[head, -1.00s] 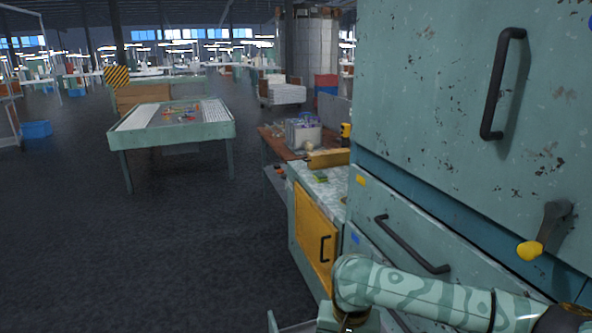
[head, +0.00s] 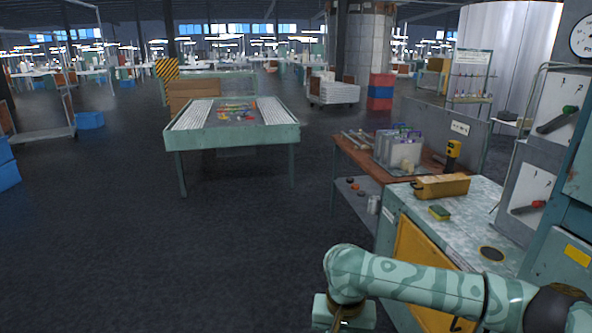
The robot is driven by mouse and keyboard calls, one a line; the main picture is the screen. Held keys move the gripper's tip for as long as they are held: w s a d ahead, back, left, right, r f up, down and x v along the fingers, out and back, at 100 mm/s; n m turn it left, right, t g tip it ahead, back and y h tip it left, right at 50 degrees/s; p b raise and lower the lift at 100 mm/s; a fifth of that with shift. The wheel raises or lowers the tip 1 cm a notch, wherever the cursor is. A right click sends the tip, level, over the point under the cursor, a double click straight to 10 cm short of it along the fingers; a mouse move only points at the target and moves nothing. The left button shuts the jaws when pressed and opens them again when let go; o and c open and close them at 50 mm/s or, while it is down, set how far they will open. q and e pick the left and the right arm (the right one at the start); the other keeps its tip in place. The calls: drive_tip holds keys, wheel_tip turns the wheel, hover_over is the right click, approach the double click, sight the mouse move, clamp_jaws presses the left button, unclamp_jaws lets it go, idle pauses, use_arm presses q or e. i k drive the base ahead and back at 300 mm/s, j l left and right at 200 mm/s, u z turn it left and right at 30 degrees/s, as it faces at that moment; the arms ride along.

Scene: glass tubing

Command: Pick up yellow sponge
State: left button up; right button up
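A small sponge (head: 440,213), yellow with a green top, lies on the worn pale top of the cabinet (head: 478,220) at the right, in front of a yellow toolbox-like case (head: 441,187). My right arm reaches in from the lower right, and its wrist is at the bottom, left of the cabinet and nearer to me than the sponge. The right gripper's fingers are cut off by the bottom edge. My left gripper is out of view.
A dark round disc (head: 492,254) lies on the cabinet top. A brown bench (head: 350,150) with grey containers (head: 397,152) stands behind it. A green table (head: 232,134) stands further back at the left. Dark floor (head: 110,240) is clear on the left.

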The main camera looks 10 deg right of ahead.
sight(439, 213)
drive_tip(key=i+z, duration=0.1)
drive_tip(key=i, duration=0.4)
drive_tip(key=i+j+z, duration=0.1)
drive_tip(key=i, duration=0.45)
drive_tip(key=i+j+z, duration=0.15)
drive_tip(key=i, duration=0.35)
drive_tip(key=i+j+z, duration=0.1)
drive_tip(key=i+j, duration=0.15)
drive_tip(key=i, duration=0.25)
drive_tip(key=i+l+z, duration=0.2)
drive_tip(key=i+z, duration=0.7)
drive_tip(key=i+j+z, duration=0.2)
drive_tip(key=i+z, duration=0.25)
drive_tip(key=i+j+z, duration=0.45)
drive_tip(key=i+l, duration=0.1)
drive_tip(key=i, duration=0.05)
